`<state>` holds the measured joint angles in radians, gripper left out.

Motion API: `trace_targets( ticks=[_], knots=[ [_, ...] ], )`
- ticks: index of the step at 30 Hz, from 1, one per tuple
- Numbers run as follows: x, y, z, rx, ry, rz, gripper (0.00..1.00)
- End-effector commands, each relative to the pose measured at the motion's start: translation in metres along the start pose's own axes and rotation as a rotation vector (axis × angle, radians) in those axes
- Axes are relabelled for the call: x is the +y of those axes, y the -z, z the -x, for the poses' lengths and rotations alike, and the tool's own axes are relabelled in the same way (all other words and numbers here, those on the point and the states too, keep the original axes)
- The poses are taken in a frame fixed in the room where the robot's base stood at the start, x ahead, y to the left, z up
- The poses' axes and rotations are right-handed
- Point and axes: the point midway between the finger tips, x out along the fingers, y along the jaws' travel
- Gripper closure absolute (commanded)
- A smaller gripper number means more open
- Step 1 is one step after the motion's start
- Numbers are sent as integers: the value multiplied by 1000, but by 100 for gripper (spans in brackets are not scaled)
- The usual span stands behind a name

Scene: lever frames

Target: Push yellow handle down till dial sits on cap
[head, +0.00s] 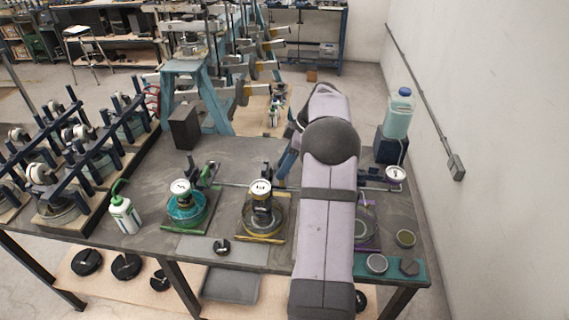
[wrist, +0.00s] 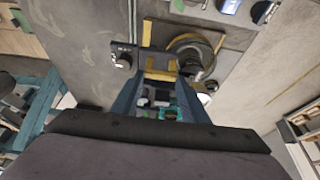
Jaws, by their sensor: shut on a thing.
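The yellow-based device (head: 262,238) stands near the middle of the table's front edge. Its white-faced dial (head: 260,188) is upright above a round pan (head: 280,214), with dark parts below it. I cannot tell from here whether the dial touches the cap. In the wrist view, my gripper (wrist: 162,80) has its two blue-grey fingers around a yellow handle (wrist: 160,75), and it is shut on it. The round pan (wrist: 205,41) and a dark cylinder lie just right of the fingertips. In the head view my arm hides the gripper tips.
A green device (head: 186,205) and a white squeeze bottle (head: 125,212) stand left. A purple-based device (head: 366,232) is partly hidden behind my arm. A dark box (head: 185,128) and a clear jug (head: 398,112) stand farther back.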

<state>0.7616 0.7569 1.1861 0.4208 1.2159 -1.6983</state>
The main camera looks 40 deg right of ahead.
Motion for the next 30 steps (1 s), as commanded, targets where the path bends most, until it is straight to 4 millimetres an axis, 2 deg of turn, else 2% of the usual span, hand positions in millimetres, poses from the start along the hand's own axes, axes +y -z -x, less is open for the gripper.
trace_targets(
  ticks=[1,6,16,17,18,19,30],
  knots=[
    [-1,-7,-16,-1,6,-1,100],
    [-1,-14,-34,-1,6,0,100],
    [-2,-15,-35,-3,10,-1,100],
    [-2,-15,-35,-3,10,-1,55],
    [-2,-15,-35,-3,10,-1,45],
    [-2,-15,-35,-3,10,-1,41],
    [0,-14,-30,-1,4,-1,41]
  ],
)
